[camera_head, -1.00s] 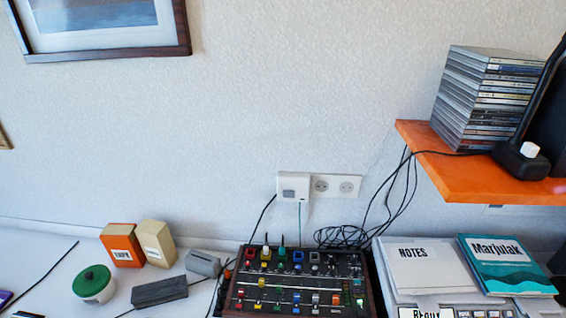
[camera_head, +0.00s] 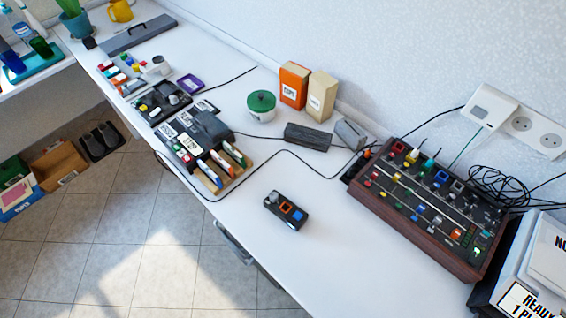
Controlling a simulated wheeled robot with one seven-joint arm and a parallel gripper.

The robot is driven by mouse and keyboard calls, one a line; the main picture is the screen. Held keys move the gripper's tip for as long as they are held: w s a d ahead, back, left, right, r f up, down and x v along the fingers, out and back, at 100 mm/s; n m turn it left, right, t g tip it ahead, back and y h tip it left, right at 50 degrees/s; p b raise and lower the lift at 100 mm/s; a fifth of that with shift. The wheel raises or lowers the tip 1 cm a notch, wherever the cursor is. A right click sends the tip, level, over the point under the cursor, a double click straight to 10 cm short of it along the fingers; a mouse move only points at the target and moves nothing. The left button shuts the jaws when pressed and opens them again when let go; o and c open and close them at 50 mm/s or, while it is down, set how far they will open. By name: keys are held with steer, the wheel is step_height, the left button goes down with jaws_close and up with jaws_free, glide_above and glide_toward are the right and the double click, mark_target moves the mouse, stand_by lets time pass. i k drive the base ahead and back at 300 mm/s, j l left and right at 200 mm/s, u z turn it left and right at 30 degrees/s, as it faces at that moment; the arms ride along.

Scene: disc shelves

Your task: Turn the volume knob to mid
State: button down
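No knob carries a readable volume label, so I cannot tell which one is the volume knob. A small black box (camera_head: 287,211) with orange and blue squares lies alone on the white desk; a grey round knob (camera_head: 273,197) stands at its left end. A wood-sided mixer (camera_head: 430,204) with many coloured knobs and sliders stands at the right. Another black device (camera_head: 158,104) with a grey knob (camera_head: 174,99) sits at the upper left. The settings of these knobs are too small to read. My gripper is not in view.
A green-lidded pot (camera_head: 261,104), an orange box (camera_head: 293,87) and a cream box (camera_head: 321,96) stand near the wall. A black cable crosses the desk. The white desk (camera_head: 330,245) is clear around the small black box. Boxes and shoes lie below at left.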

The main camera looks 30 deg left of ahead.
mark_target(274, 197)
steer(key=u, duration=0.95)
